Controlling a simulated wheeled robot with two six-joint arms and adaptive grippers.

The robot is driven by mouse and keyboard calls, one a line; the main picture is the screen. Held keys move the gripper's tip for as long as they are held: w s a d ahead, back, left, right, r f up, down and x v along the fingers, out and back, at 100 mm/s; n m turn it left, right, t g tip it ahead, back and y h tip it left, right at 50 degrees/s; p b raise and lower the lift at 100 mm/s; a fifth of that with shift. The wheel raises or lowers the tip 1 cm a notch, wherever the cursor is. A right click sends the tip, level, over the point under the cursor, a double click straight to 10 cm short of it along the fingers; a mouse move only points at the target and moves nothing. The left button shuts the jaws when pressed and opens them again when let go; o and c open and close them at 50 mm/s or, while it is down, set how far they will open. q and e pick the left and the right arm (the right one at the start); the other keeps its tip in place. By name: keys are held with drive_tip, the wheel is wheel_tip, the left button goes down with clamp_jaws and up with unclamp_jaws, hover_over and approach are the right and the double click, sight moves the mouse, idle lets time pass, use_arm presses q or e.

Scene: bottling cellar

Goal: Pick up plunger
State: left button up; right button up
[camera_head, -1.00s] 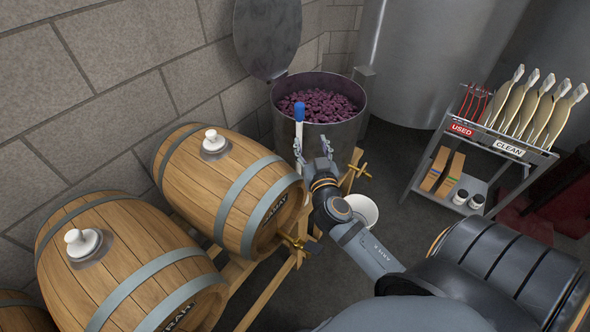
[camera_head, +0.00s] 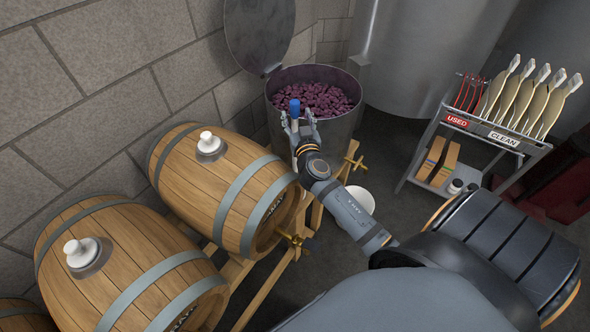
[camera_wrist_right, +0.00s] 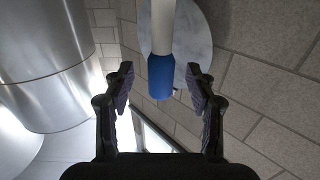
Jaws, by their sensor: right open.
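The plunger has a blue handle end (camera_head: 294,107) and shows upright at the vat of dark grapes. Its white shaft is largely hidden behind my right gripper in the head view. The right wrist view shows the blue grip (camera_wrist_right: 160,77) with the white shaft beyond it. My right gripper (camera_head: 299,116) is open at the plunger's top. In the right wrist view its fingers (camera_wrist_right: 160,72) stand on either side of the blue grip, with gaps visible on both sides. My left gripper is not in view.
The metal vat (camera_head: 340,133) has its round lid (camera_head: 258,32) raised behind it. Wooden barrels (camera_head: 190,180) with white bungs lie on a rack at left. A white bucket (camera_head: 360,197) is on the floor near my right arm. A cart (camera_head: 425,145) with paddles stands at right.

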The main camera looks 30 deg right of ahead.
drive_tip(key=x, duration=0.2)
drive_tip(key=shift+w+f, duration=0.1)
drive_tip(key=shift+w, duration=0.25)
drive_tip(key=shift+w+d+f, duration=0.1)
clamp_jaws()
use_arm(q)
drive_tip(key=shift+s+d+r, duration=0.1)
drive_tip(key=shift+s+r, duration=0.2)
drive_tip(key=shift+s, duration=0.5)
use_arm(e)
drive_tip(key=shift+r, duration=0.2)
